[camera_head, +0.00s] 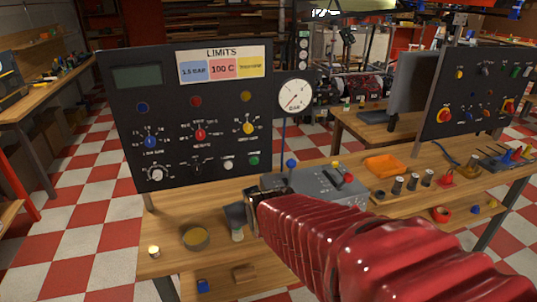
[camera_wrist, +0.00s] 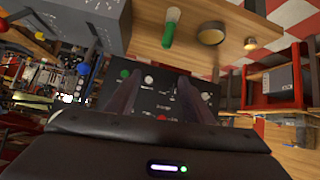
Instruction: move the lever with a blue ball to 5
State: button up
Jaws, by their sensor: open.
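A grey lever box (camera_head: 325,187) stands on the wooden bench. A lever with a blue ball (camera_head: 291,163) rises at its left side. Levers with a yellow ball (camera_head: 335,165) and a red ball (camera_head: 348,178) are further right. My gripper (camera_head: 247,204) is open and empty, just left of the box and apart from the blue ball. In the wrist view, the blue ball (camera_wrist: 82,43) shows beside the grey box (camera_wrist: 100,22), left of my gripper's open fingers (camera_wrist: 158,76). The scale numbers are not legible, so the lever's setting cannot be read.
A black control panel (camera_head: 185,115) with knobs stands behind, with a pressure gauge (camera_head: 295,95) at its right. A round tin (camera_head: 195,238) and a cylinder (camera_head: 237,233) are near my gripper. An orange tray (camera_head: 383,166) lies right of the box. My red-sleeved arm hides the bench's front right.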

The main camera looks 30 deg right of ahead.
jog(key=w+d+f+m+t+h, duration=0.1)
jog(key=w+d+f+t+h, duration=0.1)
jog(key=d, duration=0.8)
jog(key=w+d+f+t+h, duration=0.3)
jog(key=d+t, duration=0.1)
jog(key=d, duration=0.6)
jog(key=shift+w+d+m+h, duration=0.25)
jog(key=shift+d+m+h, duration=0.05)
jog(key=shift+m+h, duration=0.1)
